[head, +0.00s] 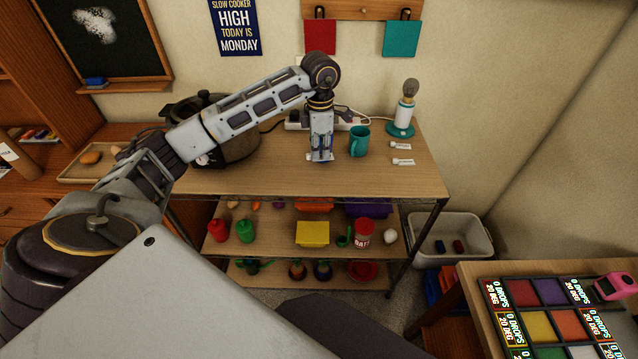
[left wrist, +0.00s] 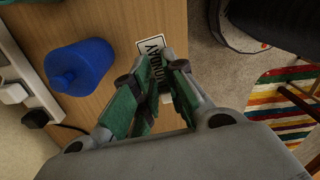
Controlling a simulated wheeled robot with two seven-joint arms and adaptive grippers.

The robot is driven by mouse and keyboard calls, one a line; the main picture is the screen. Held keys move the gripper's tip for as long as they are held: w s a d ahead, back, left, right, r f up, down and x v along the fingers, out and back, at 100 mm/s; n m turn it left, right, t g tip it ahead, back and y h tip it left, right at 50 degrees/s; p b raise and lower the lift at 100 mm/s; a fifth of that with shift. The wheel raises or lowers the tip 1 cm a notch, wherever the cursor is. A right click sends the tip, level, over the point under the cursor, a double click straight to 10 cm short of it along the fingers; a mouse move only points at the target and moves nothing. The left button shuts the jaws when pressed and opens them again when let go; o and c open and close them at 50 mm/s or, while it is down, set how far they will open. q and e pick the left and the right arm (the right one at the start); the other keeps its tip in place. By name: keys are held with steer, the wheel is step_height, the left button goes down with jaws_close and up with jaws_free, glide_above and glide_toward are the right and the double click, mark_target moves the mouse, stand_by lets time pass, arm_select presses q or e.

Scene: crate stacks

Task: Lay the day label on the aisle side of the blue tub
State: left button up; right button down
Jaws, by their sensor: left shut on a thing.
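My left gripper (head: 320,157) hangs low above the wooden table top, left of a teal mug (head: 359,141). In the left wrist view, its green-padded fingers (left wrist: 155,76) are shut on the day label (left wrist: 153,47), a white card with dark letters ending in "DAY". The card juts past the fingertips. My right gripper is out of view.
A dark slow cooker (head: 235,148) stands left on the table (head: 270,178), a lamp (head: 403,112) at right. Two small white tags (head: 401,146) (head: 403,162) lie near the right edge. A white power strip (head: 298,122) runs behind. Shelves below hold a yellow tub (head: 312,233).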

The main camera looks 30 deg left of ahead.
arm_select(q)
steer(key=shift+m, duration=0.9)
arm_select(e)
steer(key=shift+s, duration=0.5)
arm_select(q)
steer(key=shift+w, duration=0.1)
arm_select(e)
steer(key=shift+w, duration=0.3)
arm_select(q)
steer(key=shift+f, duration=0.15)
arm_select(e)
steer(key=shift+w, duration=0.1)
arm_select(q)
steer(key=shift+f, duration=0.2)
step_height(320, 180, down, 4)
steer(key=shift+f+p, duration=0.1)
steer(key=shift+p, duration=0.2)
steer(key=shift+f, duration=0.7)
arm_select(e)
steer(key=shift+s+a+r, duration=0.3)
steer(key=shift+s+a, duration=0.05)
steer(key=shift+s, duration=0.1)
arm_select(q)
steer(key=shift+f, duration=0.1)
